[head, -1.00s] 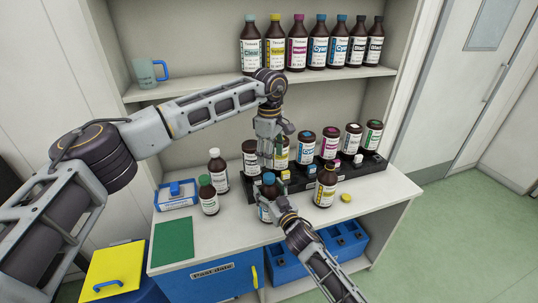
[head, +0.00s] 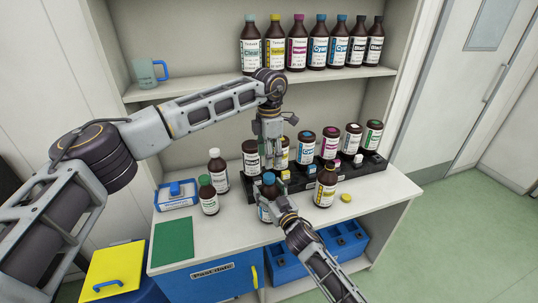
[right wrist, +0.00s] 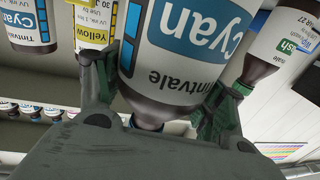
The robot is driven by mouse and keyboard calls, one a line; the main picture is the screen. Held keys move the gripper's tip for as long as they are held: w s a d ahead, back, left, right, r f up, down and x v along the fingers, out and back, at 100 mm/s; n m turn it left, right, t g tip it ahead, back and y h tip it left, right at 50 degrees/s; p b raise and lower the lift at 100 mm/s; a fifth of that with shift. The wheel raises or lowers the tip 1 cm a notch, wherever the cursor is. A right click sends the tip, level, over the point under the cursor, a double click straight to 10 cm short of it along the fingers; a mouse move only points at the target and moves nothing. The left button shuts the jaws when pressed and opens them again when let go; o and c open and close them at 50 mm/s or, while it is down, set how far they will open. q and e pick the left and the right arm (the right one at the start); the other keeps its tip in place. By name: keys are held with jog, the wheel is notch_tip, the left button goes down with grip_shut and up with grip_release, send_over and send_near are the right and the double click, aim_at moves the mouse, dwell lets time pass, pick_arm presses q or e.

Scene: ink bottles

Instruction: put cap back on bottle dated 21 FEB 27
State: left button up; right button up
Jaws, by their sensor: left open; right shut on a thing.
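My right gripper (head: 277,207) is shut on a brown cyan-labelled bottle (head: 264,212) and holds it upright at the counter's front. The right wrist view shows the bottle (right wrist: 195,55) upside down between the fingers; its printed date is not readable. A blue cap (head: 268,178) is at the bottle's top; I cannot tell how firmly it sits. My left gripper (head: 270,166) is open, fingers down, just above and behind the blue cap. A yellow cap (head: 346,198) lies on the counter beside a yellow-labelled bottle (head: 325,188).
A black rack (head: 300,184) with several bottles and small caps stands behind. Two bottles (head: 208,197) stand left, near a blue-and-white box (head: 176,194) and a green mat (head: 173,239). Several capped bottles and a mug (head: 145,72) are on the shelf (head: 190,88).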

aim_at(269, 176)
pick_arm(q)
jog(key=n, duration=0.4)
jog(key=shift+n, duration=2.3)
jog(key=shift+f, duration=0.15)
jog(key=shift+f, duration=3.9)
jog(key=c, duration=1.1)
jog(key=o, duration=1.2)
jog(key=shift+a, duration=0.1)
